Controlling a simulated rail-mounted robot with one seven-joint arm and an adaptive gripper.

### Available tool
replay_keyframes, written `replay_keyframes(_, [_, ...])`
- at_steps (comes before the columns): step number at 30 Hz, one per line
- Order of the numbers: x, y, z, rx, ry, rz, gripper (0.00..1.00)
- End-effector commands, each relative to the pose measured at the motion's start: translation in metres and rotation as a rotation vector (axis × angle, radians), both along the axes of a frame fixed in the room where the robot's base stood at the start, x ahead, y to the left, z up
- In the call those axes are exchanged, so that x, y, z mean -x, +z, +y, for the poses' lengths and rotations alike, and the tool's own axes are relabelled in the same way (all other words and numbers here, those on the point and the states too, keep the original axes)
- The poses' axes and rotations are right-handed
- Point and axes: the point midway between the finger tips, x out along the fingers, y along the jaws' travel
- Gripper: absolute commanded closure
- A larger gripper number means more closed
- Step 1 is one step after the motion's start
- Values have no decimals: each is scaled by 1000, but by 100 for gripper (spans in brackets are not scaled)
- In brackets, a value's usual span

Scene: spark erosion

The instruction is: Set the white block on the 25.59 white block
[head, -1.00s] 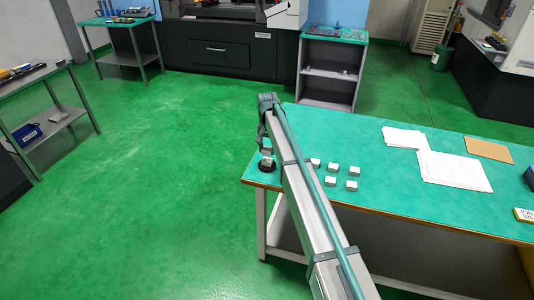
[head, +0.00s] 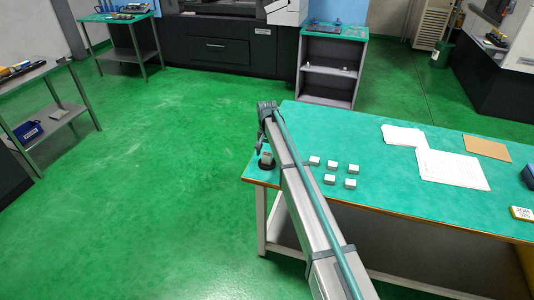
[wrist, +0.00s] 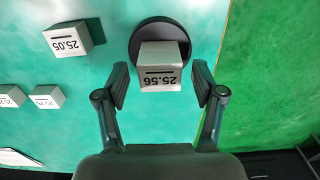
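In the wrist view a white block (wrist: 160,74) with an upside-down label that seems to read 25.56 stands over a round black base (wrist: 142,33). In the head view a pale block (head: 267,155) shows above the black base (head: 264,166) at the table's left end. I cannot make out a separate lower block or a 25.59 label; anything under the top block is hidden. My gripper (wrist: 160,87) is open, its fingers on either side of the labelled block with a gap at each side. In the head view my arm partly covers this spot.
Several other white blocks stand right of my arm on the green table (head: 390,180), including one marked 25.05 (wrist: 68,38). White papers (head: 455,170) and a brown sheet (head: 488,149) lie farther right. The table's edge is close beside the black base.

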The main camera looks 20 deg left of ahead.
Motion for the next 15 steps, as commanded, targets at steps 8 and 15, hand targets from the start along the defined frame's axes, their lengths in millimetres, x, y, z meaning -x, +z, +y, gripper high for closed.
replay_keyframes(8, [0, 4, 0, 0, 0, 0, 32])
replay_keyframes(15, [0, 31, 0, -1, 0, -2, 32])
